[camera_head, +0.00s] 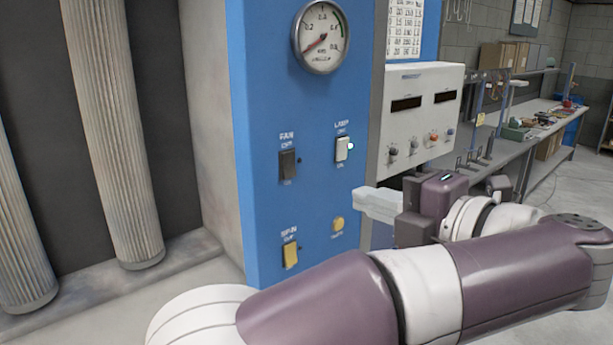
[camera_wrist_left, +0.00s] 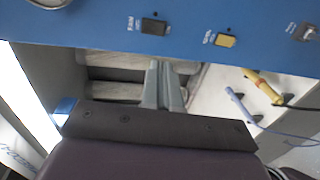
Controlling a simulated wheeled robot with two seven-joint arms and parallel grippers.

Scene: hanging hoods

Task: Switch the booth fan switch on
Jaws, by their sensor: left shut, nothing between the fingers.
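The fan switch (camera_head: 287,164) is a dark rocker on the blue panel (camera_head: 262,90), under a FAN label, left of the white lamp switch (camera_head: 342,149). In the left wrist view it is the dark rocker (camera_wrist_left: 153,27) near the top, beyond the fingertips. I cannot tell which way it is tipped. My left gripper (camera_head: 364,203) is shut and empty, to the right of and lower than the fan switch in the head view. Its pale fingers (camera_wrist_left: 164,80) point up toward the panel in the left wrist view, apart from the switch. My right gripper is not in view.
A yellow switch (camera_head: 290,256) and a round yellow button (camera_head: 338,223) sit lower on the panel, and a gauge (camera_head: 320,38) above. A grey control box (camera_head: 421,110) with knobs is at the right. Pleated filter columns (camera_head: 112,130) hang left. My left arm crosses the foreground.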

